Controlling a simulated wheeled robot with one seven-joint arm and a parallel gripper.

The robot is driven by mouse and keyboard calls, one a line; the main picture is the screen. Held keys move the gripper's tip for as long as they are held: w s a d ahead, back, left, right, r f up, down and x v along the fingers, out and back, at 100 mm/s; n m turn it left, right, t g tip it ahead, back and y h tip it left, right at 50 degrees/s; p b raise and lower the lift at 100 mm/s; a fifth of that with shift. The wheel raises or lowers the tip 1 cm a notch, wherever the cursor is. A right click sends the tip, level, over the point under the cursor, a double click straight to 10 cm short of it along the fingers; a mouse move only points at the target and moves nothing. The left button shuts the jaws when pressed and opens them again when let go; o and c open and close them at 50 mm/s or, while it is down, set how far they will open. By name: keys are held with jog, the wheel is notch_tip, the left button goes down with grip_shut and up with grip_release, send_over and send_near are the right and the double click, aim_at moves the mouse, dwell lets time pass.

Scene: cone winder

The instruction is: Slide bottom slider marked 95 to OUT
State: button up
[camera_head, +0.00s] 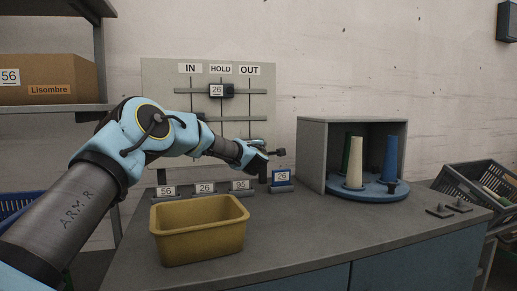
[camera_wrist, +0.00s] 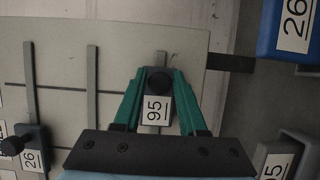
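The slider marked 95 (camera_wrist: 155,111) shows in the wrist view, with a round dark knob at its far end. It sits on the bottom rail, at or very near the OUT line. My gripper (camera_wrist: 160,74) has its teal fingers on both sides of the knob, close against it, and looks shut on it. In the head view my gripper (camera_head: 257,149) is at the lower right of the slider board (camera_head: 162,80), below the OUT label (camera_head: 249,71), and hides the bottom slider. Another slider marked 26 (camera_head: 217,90) is on the top rail at HOLD and shows in the wrist view (camera_wrist: 31,155).
A yellow bin (camera_head: 200,232) stands on the grey table in front of the board. Label holders marked 56, 26 and 95 (camera_head: 240,185) and a blue block marked 26 (camera_head: 282,178) lie below it. A grey box with a blue turntable (camera_head: 367,190) and cones stands right.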

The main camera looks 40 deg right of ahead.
jog(key=o, duration=0.4)
jog(key=shift+c, duration=0.2)
jog(key=shift+a, duration=0.1)
jog(key=b+v, duration=0.3)
jog(key=v, duration=0.7)
jog(key=shift+s+a, duration=0.2)
jog(key=shift+s, duration=0.05)
